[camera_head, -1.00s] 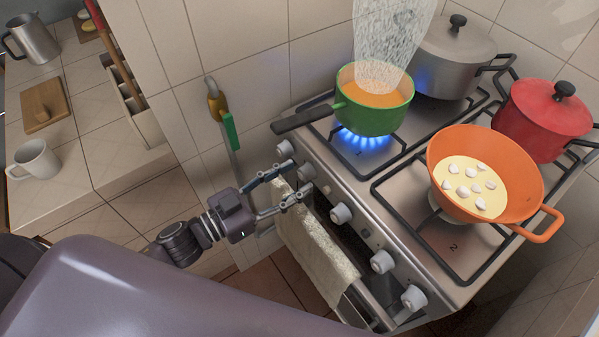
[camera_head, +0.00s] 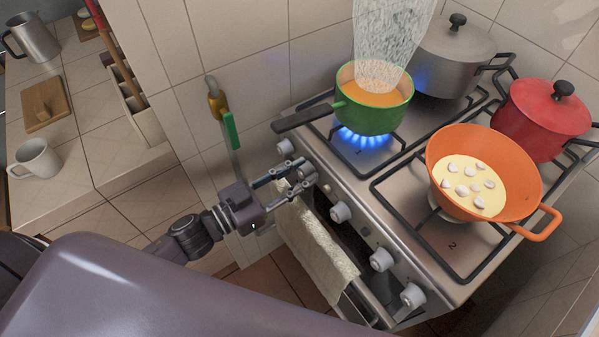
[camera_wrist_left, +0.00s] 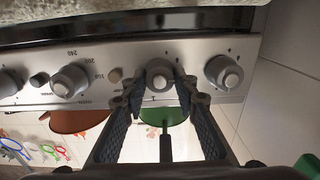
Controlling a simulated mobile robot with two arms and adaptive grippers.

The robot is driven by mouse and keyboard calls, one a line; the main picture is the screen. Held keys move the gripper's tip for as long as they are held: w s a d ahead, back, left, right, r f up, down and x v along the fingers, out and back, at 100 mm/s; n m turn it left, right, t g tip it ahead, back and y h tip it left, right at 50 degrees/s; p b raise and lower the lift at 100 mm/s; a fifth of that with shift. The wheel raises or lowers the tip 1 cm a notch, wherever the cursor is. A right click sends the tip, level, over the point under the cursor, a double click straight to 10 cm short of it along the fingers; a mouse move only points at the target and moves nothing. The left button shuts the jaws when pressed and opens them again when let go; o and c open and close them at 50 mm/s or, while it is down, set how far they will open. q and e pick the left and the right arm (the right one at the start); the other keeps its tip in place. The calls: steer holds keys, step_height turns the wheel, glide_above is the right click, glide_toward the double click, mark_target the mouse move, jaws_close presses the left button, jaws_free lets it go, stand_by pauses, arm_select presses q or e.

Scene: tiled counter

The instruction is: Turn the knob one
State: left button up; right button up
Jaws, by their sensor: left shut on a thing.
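Several grey knobs line the stove's front panel. My left gripper (camera_head: 302,176) is shut on the second knob from the left (camera_head: 307,171), its two fingers on either side. In the left wrist view this knob (camera_wrist_left: 160,74) sits between the fingertips. The leftmost knob (camera_head: 284,147) is free beside it. It shows at the right in the wrist view (camera_wrist_left: 223,72). A blue flame (camera_head: 364,137) burns under the green pot (camera_head: 375,119) on the burner marked 1. My right gripper is not in view.
An orange pan (camera_head: 533,183) with white pieces in yellow food sits on the burner marked 2. A grey pot (camera_head: 452,63) and a red pot (camera_head: 541,121) stand behind. A towel (camera_head: 318,248) hangs in front, below the knobs. Steam rises over the green pot.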

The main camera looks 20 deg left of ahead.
arm_select(q)
steer(key=shift+m, duration=0.3)
steer(key=m+p, duration=0.1)
steer(key=m, duration=0.7)
steer(key=shift+d, duration=0.1)
steer(key=m, duration=0.4)
steer(key=shift+s+f+m, duration=0.1)
steer(key=shift+f+m, duration=0.05)
steer(key=shift+m, duration=0.15)
steer(key=shift+f+m+b, duration=0.1)
steer(key=shift+m+b, duration=0.4)
steer(key=shift+m, duration=1.8)
steer(key=o, duration=1.1)
steer(key=shift+o, duration=0.2)
